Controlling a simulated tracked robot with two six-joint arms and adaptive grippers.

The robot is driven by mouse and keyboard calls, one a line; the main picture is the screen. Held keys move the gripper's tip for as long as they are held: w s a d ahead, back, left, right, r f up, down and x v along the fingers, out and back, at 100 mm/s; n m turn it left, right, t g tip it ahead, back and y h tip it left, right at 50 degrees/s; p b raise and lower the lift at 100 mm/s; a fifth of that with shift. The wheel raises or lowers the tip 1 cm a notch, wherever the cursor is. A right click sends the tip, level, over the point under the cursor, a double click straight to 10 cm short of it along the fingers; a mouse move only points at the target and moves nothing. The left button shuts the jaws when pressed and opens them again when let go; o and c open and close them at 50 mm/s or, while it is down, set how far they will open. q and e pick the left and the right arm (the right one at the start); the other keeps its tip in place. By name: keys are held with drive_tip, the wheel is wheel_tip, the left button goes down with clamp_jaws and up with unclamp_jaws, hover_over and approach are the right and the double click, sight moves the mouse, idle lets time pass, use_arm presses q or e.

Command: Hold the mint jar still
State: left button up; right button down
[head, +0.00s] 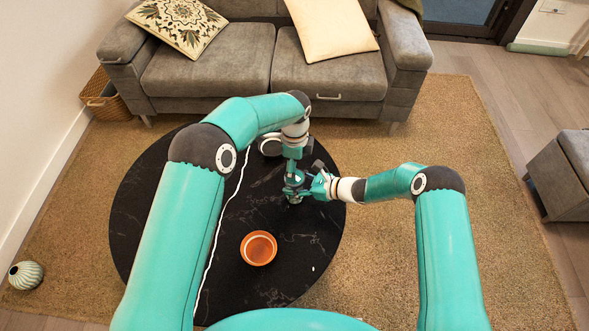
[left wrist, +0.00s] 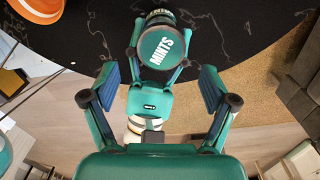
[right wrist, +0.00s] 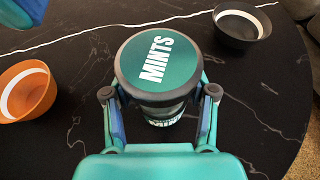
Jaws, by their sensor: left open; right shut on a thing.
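The mint jar has a teal lid with a dark rim and the word MINTS; it shows in the right wrist view (right wrist: 158,62) and the left wrist view (left wrist: 163,46). It stands upright on the black round table. My right gripper (right wrist: 160,95) is shut on its sides, reaching in from the right in the head view (head: 312,188). My left gripper (head: 292,180) is above the jar; its fingers are spread wide in the left wrist view (left wrist: 158,88), with nothing between the pads. In the head view the grippers mostly hide the jar.
An orange bowl (head: 258,248) sits on the black table (head: 150,215) nearer to me. A thin white line crosses the table. A grey sofa (head: 205,72) stands behind it.

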use_arm(q)
wheel_tip(320, 180, up, 2)
drive_tip(key=shift+r+m, duration=0.15)
drive_tip(key=shift+m, duration=1.05)
drive_tip(key=shift+f, duration=3.8)
drive_tip(key=shift+c, duration=0.3)
drive_tip(key=c, duration=1.1)
drive_tip(key=n, duration=0.3)
drive_tip(key=shift+c, duration=0.2)
drive_tip(key=o, duration=1.3)
drive_tip(key=shift+c, duration=0.2)
drive_tip(key=shift+r, duration=0.1)
